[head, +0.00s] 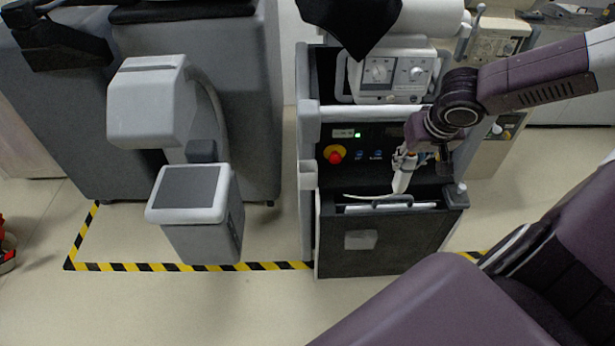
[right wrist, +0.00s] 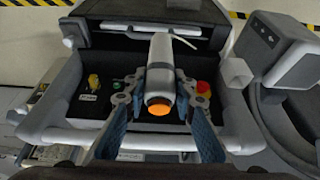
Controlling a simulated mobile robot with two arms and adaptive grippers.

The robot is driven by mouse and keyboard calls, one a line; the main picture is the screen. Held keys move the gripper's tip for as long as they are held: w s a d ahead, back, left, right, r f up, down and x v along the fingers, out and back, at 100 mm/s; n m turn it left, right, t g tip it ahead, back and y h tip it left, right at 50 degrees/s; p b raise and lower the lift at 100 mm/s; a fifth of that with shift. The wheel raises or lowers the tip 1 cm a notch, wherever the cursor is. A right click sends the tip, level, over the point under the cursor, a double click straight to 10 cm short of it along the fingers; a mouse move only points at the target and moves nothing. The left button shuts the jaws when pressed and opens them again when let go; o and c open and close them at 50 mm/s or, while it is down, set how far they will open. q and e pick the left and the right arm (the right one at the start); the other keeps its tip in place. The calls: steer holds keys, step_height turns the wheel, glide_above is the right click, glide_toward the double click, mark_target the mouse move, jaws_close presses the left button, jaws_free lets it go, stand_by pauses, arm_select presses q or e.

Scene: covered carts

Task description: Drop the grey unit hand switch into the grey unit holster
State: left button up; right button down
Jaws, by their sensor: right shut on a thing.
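The hand switch (head: 402,181) is a pale grey-white cylinder. In the right wrist view the hand switch (right wrist: 162,72) shows an orange button at its near end and a thin pale cord at its far end. My right gripper (head: 411,160) is shut around it, and its two fingers (right wrist: 158,98) press on either side near the button. It is held in front of the middle cart's black panel, above the front bin. A light grey cup-like piece on the cart's left post looks like the holster (head: 307,176); it also seems to show in the right wrist view (right wrist: 237,72). The switch is apart from it, to its right. My left gripper is out of view.
A red knob (head: 334,155) sits on the black panel between the holster and the switch. A control box (head: 391,74) stands above. The dark front bin (head: 345,255) juts out below. A grey machine (head: 189,215) stands left, with a floor gap between.

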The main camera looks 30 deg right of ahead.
steer(key=shift+w+d+r, duration=0.15)
steer(key=shift+w+r, duration=0.05)
steer(key=shift+r, duration=0.2)
steer(key=shift+w+d+r, duration=0.15)
steer(key=shift+w+r, duration=0.05)
steer(key=shift+r, duration=0.2)
steer(key=w+a+f+m+t+y+b, duration=0.1)
steer(key=w+a+f+t+b, duration=0.1)
steer(key=w+t, duration=0.15)
steer(key=p, duration=0.4)
glide_toward(307, 142)
steer(key=d, duration=0.2)
steer(key=shift+g, duration=0.35)
steer(key=f, duration=0.4)
steer(key=w+a+f, duration=0.1)
steer(key=f, duration=0.1)
steer(key=shift+f+p, duration=0.1)
steer(key=shift+p, duration=0.3)
steer(key=shift+w+a+r+g+p, duration=0.35)
steer(key=shift+w+g+p, duration=0.15)
steer(key=shift+p, duration=0.15)
steer(key=shift+w+a+r+n+g+h+p, duration=0.1)
steer(key=shift+w+a+n+g+h+p, duration=0.3)
steer(key=shift+w+g+p, duration=0.5)
step_height(307, 142, down, 2)
steer(key=shift+s+a+f, duration=0.1)
steer(key=shift+f, duration=0.05)
steer(key=shift+s+f, duration=0.1)
steer(key=shift+f, duration=0.35)
